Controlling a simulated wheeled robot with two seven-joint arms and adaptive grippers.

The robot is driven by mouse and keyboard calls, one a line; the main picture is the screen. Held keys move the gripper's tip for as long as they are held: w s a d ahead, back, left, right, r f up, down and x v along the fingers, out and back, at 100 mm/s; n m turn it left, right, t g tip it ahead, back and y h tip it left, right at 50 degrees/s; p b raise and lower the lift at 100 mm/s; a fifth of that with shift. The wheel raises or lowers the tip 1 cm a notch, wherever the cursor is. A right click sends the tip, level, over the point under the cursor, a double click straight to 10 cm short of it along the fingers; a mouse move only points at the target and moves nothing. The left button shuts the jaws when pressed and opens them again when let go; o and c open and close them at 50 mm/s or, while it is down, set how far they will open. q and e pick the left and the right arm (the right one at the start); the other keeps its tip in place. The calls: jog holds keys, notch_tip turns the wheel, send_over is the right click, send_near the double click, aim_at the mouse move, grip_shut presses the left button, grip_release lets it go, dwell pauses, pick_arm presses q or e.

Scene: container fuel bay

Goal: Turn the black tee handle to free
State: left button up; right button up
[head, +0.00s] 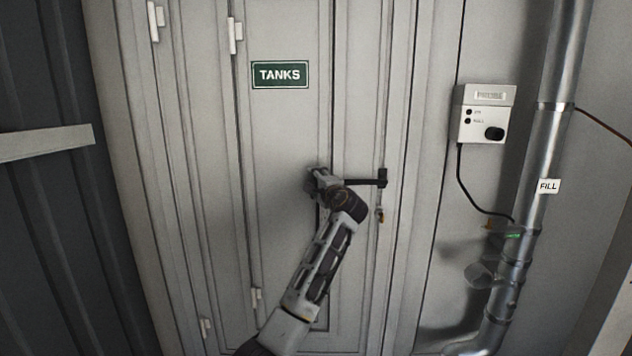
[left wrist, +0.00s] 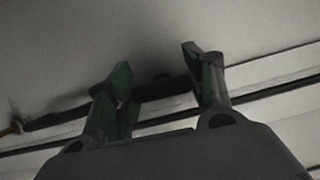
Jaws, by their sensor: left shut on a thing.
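The black tee handle (head: 364,182) is on the grey door marked TANKS. Its bar lies about level in the head view, from my left gripper at its left part to a short upright piece at its right end. My left gripper (head: 318,179) is up against the door and shut on the handle's left part. In the left wrist view the dark handle (left wrist: 160,89) lies between the two fingers of my left gripper (left wrist: 158,82). My gripper and wrist hide part of the handle in the head view. My right gripper is not in view.
A green TANKS sign (head: 280,75) is above the handle. A small brass-coloured piece (head: 380,215) hangs below its right end. A grey control box (head: 485,114) with a black knob and a metal FILL pipe (head: 548,150) are at the right. Ribbed dark wall is at the left.

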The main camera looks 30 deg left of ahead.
pick_arm(q)
jog(key=shift+r+n, duration=0.25)
jog(key=shift+n, duration=0.05)
jog(key=o, duration=1)
jog(key=shift+f, duration=0.1)
jog(key=shift+o, duration=0.2)
jog(key=shift+f, duration=0.1)
jog(key=shift+s+d, duration=0.2)
jog(key=shift+d, duration=0.15)
jog(key=v, duration=1.1)
jog(key=shift+s+d, duration=0.1)
